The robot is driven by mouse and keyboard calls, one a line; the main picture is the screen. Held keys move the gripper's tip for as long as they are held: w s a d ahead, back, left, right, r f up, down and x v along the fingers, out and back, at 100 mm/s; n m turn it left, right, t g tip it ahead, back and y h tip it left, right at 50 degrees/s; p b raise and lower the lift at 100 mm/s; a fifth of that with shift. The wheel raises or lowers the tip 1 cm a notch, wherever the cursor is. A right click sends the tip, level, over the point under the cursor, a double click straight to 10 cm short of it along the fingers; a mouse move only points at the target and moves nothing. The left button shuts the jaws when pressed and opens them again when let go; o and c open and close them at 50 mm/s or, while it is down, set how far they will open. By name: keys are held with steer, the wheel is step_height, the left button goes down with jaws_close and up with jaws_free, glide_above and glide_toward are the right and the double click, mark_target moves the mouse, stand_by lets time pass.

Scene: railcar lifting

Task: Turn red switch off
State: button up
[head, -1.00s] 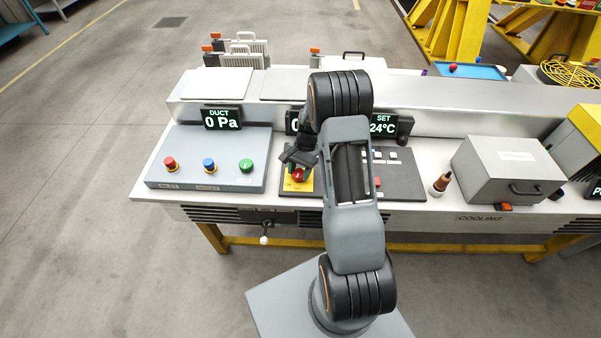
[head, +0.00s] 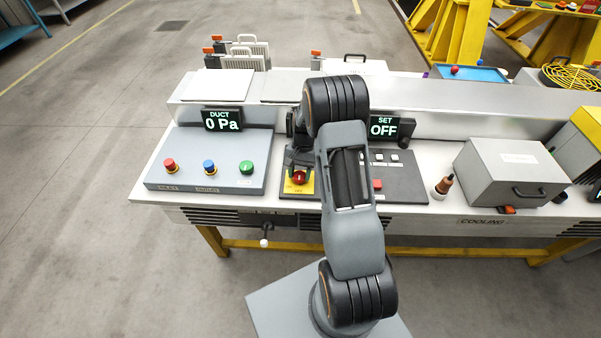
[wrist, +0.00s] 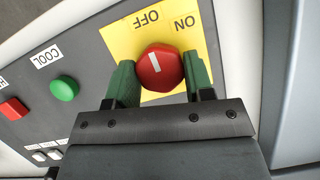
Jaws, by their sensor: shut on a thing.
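The red switch (wrist: 163,72) is a round knob with a white mark, on a yellow plate (wrist: 115,40) lettered OFF and ON. Its white mark points toward the OFF lettering. In the head view the red switch (head: 299,178) sits at the left end of the dark control panel (head: 405,183). My gripper (wrist: 160,80) has its green fingers on either side of the knob and is shut on it. The SET display (head: 384,126) reads OFF. My arm hides part of the panel and the display left of SET.
A green button (wrist: 64,88) marked COOL and a red button (wrist: 14,108) are on the same panel. A grey box (head: 205,174) with red, blue and green buttons stands to the left. A grey lidded box (head: 508,165) and a brown-handled tool (head: 443,185) are to the right.

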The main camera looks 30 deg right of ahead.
steer(key=shift+s+f, duration=0.1)
steer(key=shift+s, duration=0.05)
steer(key=o, duration=0.9)
steer(key=shift+o, duration=0.2)
steer(key=b+v, duration=0.1)
steer(key=v, duration=1.3)
